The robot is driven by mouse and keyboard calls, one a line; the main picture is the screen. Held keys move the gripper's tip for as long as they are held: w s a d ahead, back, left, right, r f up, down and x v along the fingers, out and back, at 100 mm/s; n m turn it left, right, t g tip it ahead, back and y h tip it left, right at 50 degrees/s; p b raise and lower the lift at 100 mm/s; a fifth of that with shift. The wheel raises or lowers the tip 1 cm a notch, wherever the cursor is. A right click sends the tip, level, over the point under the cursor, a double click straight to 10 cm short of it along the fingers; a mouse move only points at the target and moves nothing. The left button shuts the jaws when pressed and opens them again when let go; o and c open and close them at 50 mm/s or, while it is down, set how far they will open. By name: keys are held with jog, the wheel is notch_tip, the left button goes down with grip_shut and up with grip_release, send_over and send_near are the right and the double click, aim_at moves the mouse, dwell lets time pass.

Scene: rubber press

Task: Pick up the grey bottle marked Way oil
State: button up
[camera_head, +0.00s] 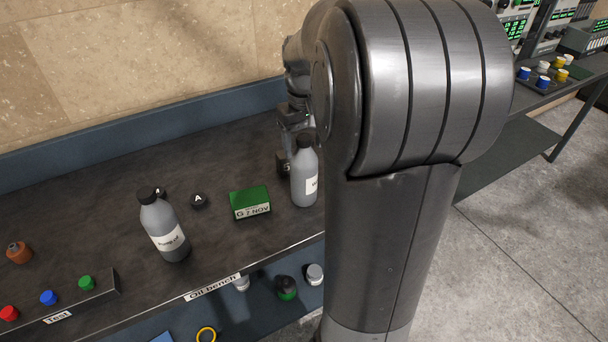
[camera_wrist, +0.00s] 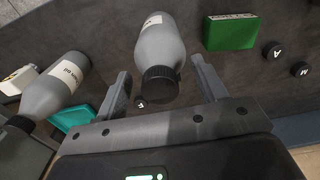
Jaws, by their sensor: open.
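A grey bottle (camera_head: 304,180) with a black cap stands upright on the dark bench beside the green box. Its label is turned partly away and only a first letter like W shows. The same bottle (camera_wrist: 161,47) is in the wrist view, its cap between my fingers, with gaps on both sides. My gripper (camera_wrist: 161,70) is open and empty. In the head view it is just behind the bottle, mostly hidden by my arm. A second grey bottle (camera_head: 164,230) stands at left, its label ending in "oil". Another grey bottle (camera_wrist: 55,88) is at left in the wrist view, its label ending "um oil".
The green box (camera_head: 250,203) marked "G 7 NOV" stands close left of the bottle. A teal item (camera_wrist: 73,117) lies near the other bottle. A button strip (camera_head: 60,302) and an orange item (camera_head: 19,252) are at far left.

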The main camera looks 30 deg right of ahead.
jog(key=shift+c, duration=0.4)
grip_shut()
dwell(0.4)
